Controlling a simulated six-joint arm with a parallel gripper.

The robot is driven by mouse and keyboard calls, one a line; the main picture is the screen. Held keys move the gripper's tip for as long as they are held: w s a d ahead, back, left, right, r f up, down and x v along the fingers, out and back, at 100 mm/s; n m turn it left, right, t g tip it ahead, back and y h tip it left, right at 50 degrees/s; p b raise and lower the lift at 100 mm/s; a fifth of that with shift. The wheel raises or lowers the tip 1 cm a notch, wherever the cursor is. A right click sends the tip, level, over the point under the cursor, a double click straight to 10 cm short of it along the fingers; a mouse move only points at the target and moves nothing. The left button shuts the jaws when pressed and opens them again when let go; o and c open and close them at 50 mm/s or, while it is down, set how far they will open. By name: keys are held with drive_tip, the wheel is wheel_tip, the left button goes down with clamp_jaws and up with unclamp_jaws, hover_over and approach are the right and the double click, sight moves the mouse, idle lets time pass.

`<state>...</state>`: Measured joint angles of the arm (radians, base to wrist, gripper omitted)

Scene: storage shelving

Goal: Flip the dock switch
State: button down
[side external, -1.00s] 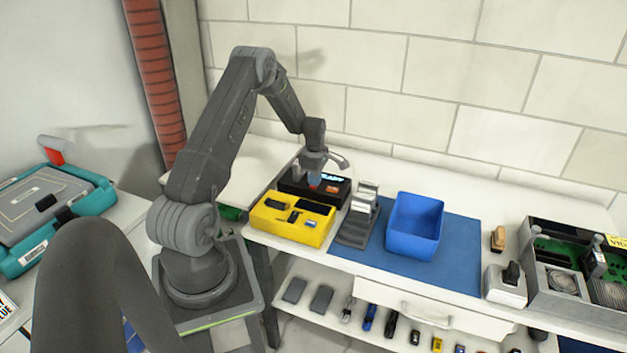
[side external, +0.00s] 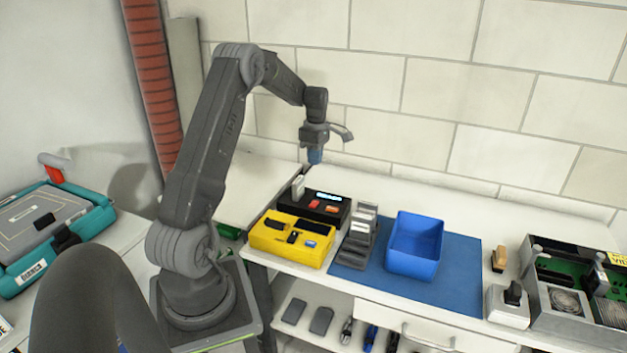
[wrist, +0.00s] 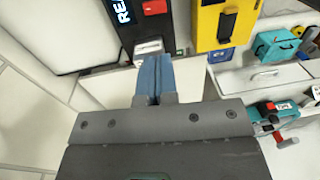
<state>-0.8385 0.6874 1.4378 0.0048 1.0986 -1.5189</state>
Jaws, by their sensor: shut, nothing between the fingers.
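A black dock box (side external: 323,207) with a lit display and orange-red buttons stands on the bench against the wall side. In the wrist view the dock box (wrist: 138,22) shows part of its display, reading "REA", and a red button (wrist: 154,7). A pale upright piece (side external: 298,187) stands at its left end and shows in the wrist view (wrist: 149,47) just beyond my fingertips. I cannot tell for sure which part is the dock switch. My gripper (side external: 315,158), with blue fingers, is shut and empty, above the dock box and apart from it. It also shows in the wrist view (wrist: 154,62).
A yellow device (side external: 290,238) with dark switches sits in front of the dock box. A grey stepped rack (side external: 358,236) and a blue bin (side external: 414,245) stand to the right, the bin on a blue mat (side external: 458,285). A white switch box (side external: 507,307) is farther right.

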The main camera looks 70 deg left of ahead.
sight(313, 204)
drive_tip(key=shift+h, duration=0.3)
drive_tip(key=f, duration=0.9)
drive_tip(key=s+f, duration=0.1)
drive_tip(key=f, duration=0.4)
drive_tip(key=shift+d, duration=0.4)
drive_tip(key=shift+r, duration=0.1)
